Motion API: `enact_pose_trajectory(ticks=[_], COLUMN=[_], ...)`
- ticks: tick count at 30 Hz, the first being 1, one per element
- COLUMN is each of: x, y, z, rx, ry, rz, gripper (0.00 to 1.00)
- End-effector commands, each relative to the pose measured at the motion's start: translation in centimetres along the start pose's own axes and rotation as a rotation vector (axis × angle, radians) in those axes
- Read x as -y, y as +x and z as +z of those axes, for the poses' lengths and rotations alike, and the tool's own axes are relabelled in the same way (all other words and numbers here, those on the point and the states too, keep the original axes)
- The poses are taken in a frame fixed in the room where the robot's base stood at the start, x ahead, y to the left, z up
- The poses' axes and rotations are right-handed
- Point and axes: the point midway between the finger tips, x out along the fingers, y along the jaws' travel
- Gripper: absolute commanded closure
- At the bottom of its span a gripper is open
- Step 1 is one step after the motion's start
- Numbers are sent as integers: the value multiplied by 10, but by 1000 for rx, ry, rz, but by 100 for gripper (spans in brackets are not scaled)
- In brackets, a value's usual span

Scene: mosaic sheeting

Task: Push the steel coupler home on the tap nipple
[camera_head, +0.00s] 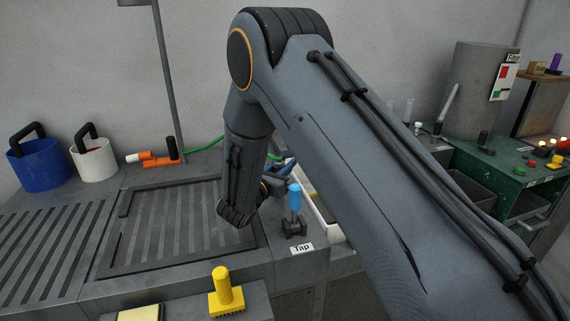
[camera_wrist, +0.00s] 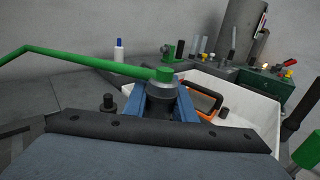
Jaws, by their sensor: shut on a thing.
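The steel coupler (camera_wrist: 162,90) is a grey cylinder under a green cap, with a green hose (camera_wrist: 85,60) running off to the left. My gripper (camera_wrist: 162,106) is shut on it, with one blue jaw on each side. In the head view, my gripper (camera_head: 284,170) is mostly hidden behind my wrist, and the coupler cannot be made out. A blue upright cylinder on a black base, apparently the tap (camera_head: 295,199), stands close to the right of my wrist, behind the "Tap" label (camera_head: 301,248). The nipple and its contact with the coupler cannot be told.
A white tray (camera_wrist: 258,112) holding an orange-and-black tool (camera_wrist: 205,100) lies beyond the jaws. A slotted drain (camera_head: 180,230) lies left of my wrist. Blue (camera_head: 38,165) and white (camera_head: 94,162) buckets stand at left.

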Motion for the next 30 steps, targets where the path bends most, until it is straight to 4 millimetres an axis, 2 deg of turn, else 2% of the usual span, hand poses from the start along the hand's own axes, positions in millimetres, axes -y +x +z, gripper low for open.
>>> enact_pose_trajectory(ticks=[30], x=[0], y=[0], z=[-26], rx=[0], ry=[0], rz=[0], gripper=[100])
